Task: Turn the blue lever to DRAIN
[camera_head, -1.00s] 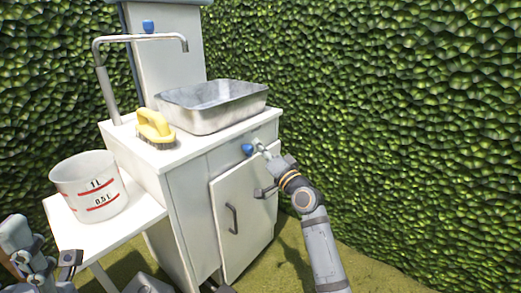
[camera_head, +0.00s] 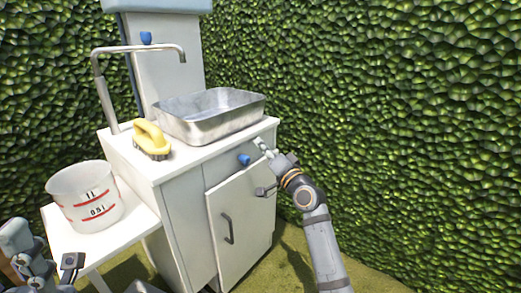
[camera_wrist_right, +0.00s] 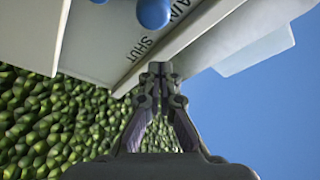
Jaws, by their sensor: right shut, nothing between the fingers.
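The blue lever (camera_head: 244,160) is on the upper front of the white cabinet (camera_head: 190,215), above its door. It shows at the top of the right wrist view (camera_wrist_right: 153,12), cut off by the frame edge. Beside it there is the printed word SHUT and part of another word ending in "AIN". My right gripper (camera_head: 262,146) is just right of the lever, near the cabinet's right front edge, apart from the lever. Its fingers are together and empty in the right wrist view (camera_wrist_right: 160,68). My left gripper (camera_head: 45,272) is at the lower left, partly cut off.
A metal basin (camera_head: 210,122) and a yellow brush (camera_head: 151,140) stand on the cabinet top under a tap (camera_head: 140,52). A second blue knob (camera_head: 146,38) is on the back panel. A measuring bucket (camera_head: 85,196) stands on a side shelf. A hedge (camera_head: 400,120) closes the right side.

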